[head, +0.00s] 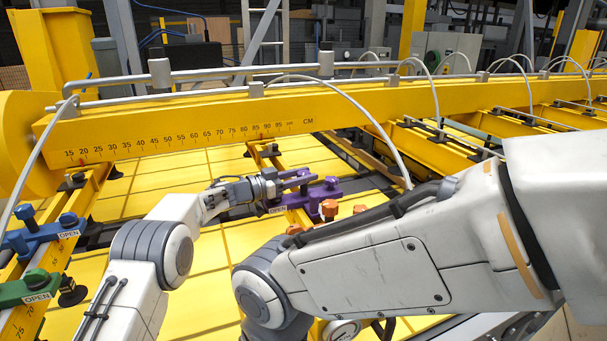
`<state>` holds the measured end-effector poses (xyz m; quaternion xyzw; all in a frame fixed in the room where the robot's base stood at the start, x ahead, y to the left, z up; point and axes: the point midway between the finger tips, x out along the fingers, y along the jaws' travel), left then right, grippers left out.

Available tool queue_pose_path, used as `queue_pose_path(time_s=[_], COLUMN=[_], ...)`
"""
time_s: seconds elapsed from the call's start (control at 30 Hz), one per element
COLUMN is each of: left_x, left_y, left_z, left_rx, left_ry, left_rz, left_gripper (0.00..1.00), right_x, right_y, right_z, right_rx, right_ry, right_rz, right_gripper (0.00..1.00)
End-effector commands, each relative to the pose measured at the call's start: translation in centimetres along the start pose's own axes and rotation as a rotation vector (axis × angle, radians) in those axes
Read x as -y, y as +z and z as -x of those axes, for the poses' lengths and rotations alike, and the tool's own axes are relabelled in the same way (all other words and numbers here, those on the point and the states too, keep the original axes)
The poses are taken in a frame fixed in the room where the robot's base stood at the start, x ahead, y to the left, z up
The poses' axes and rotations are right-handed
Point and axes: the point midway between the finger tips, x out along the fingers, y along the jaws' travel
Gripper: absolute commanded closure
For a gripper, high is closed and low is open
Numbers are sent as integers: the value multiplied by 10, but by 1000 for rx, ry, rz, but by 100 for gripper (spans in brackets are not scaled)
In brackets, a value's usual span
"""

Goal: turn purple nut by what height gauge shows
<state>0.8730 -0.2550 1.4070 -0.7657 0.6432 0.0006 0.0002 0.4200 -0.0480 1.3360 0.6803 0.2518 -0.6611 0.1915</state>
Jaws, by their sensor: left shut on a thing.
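The purple fitting (322,194) sits on a yellow crossbar in the middle, with an OPEN label at its left end. My left gripper (300,180) reaches it from the left and is shut on the purple nut, which the fingers mostly hide. A printed scale (190,140) in CM runs along the yellow beam (350,103), with numbers from 15 to 95. A small red mark (83,163) shows just below the 20.
A blue fitting (42,237) and a green fitting (30,289), both with OPEN labels, sit on the left crossbar. Orange knobs (329,208) stand just right of the purple fitting. Yellow panels lie below. A round dial (342,330) shows at the bottom, and pale hoses arch over the beam.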

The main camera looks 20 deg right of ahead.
Motion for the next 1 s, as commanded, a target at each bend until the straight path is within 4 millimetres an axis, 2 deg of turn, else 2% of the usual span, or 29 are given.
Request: queue_pose_path(time_s=[0.73,0.77,0.8,0.83,1.0], left_x=[0,0,0,0,0], left_y=[-1,-1,-1,-1,-1], left_z=[0,0,0,0,0], left_rx=[-3,-3,-3,-3,-2], left_ry=[57,57,57,57,57], left_rz=[0,-1,-1,-1,-1], left_gripper=[100,48,33,26,26], right_x=[0,0,0,0,0], right_y=[0,0,0,0,0], right_z=[1,1,1,1,1], right_rx=[0,0,0,0,0], right_ry=[0,0,0,0,0], right_rz=[0,0,0,0,0], right_gripper=[8,8,8,8,8])
